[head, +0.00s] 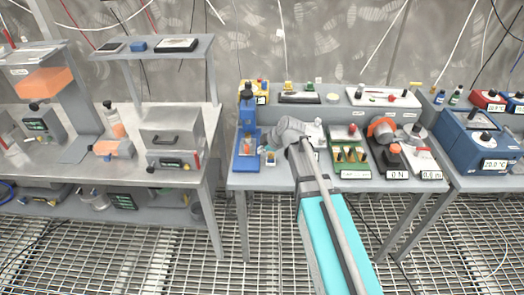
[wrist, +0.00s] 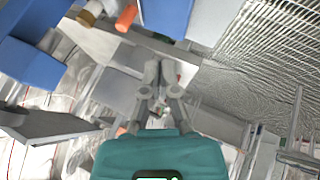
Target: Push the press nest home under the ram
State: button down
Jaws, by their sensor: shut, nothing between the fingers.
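The blue press (head: 247,112) stands upright at the left end of the middle bench, on a blue base (head: 246,163). A small orange piece (head: 247,147) sits low at the press, under its upper part; I cannot clearly make out the nest itself. My gripper (head: 269,148) is just right of the press, low over the bench, partly hidden by my grey wrist. In the wrist view my gripper (wrist: 160,70) has its fingers together and empty. Blue parts (wrist: 165,16) and an orange cylinder (wrist: 127,17) lie beyond the fingertips, apart from them.
A green tray with slots (head: 350,172) and a display reading 0 N (head: 397,174) stand to the right on the bench. A raised shelf (head: 340,95) runs behind. A gap with grating floor (head: 232,215) separates the left bench (head: 190,182).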

jog(key=b, duration=0.6)
send_near(251, 152)
jog(key=s+a+f, duration=0.1)
jog(key=a+f, duration=0.1)
jog(key=s+a+f, duration=0.2)
jog(key=shift+s, duration=0.15)
jog(key=shift+w+a+r, duration=0.1)
jog(key=shift+w+a, duration=0.15)
jog(key=shift+w, duration=0.75)
jog(key=shift+w+a, duration=0.25)
jog(key=shift+w, duration=0.7)
jog(key=shift+w, duration=1.8)
jog(key=shift+s+d, duration=0.1)
jog(key=shift+s, duration=0.1)
